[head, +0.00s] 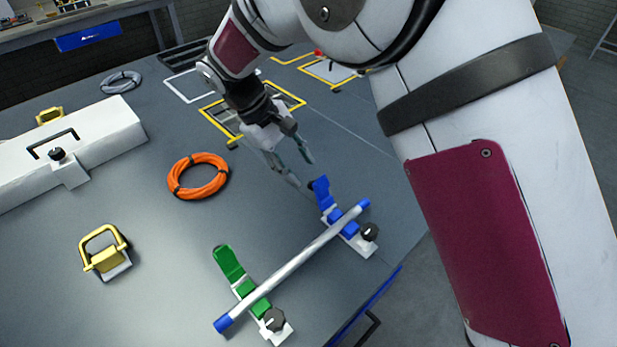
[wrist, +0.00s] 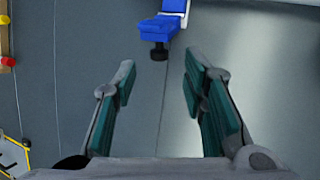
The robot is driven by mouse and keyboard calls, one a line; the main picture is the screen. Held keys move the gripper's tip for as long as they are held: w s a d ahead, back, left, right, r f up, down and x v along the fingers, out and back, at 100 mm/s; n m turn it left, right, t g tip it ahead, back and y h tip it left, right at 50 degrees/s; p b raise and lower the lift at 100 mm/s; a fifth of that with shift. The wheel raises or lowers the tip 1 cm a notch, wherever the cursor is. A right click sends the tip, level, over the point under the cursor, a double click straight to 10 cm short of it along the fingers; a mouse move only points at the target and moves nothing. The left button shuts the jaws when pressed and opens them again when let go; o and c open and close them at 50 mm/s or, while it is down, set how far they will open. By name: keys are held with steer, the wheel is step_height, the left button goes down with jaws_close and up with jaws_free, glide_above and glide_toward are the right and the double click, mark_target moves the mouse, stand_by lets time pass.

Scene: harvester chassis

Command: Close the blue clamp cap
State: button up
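The blue clamp cap (head: 321,193) is swung up and back, open, at the far end of the blue clamp (head: 344,225). A grey tube (head: 300,262) with blue ends lies across this clamp. My gripper (head: 303,172) is open and empty, just beyond and left of the raised cap, apparently not touching it. In the wrist view the blue cap (wrist: 158,27) with a black knob (wrist: 159,50) shows at the top centre, ahead of my open fingers (wrist: 159,65).
A green clamp (head: 245,287) holds the tube's other end, its green cap also raised. An orange cable coil (head: 198,177), a yellow-handled block (head: 105,255) and a long white housing (head: 70,150) lie to the left. The grey surface between is clear.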

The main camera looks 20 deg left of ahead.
mark_target(312, 182)
steer(key=shift+x, duration=2.65)
steer(key=shift+w+d, duration=0.1)
steer(key=shift+w, duration=0.05)
jaws_close()
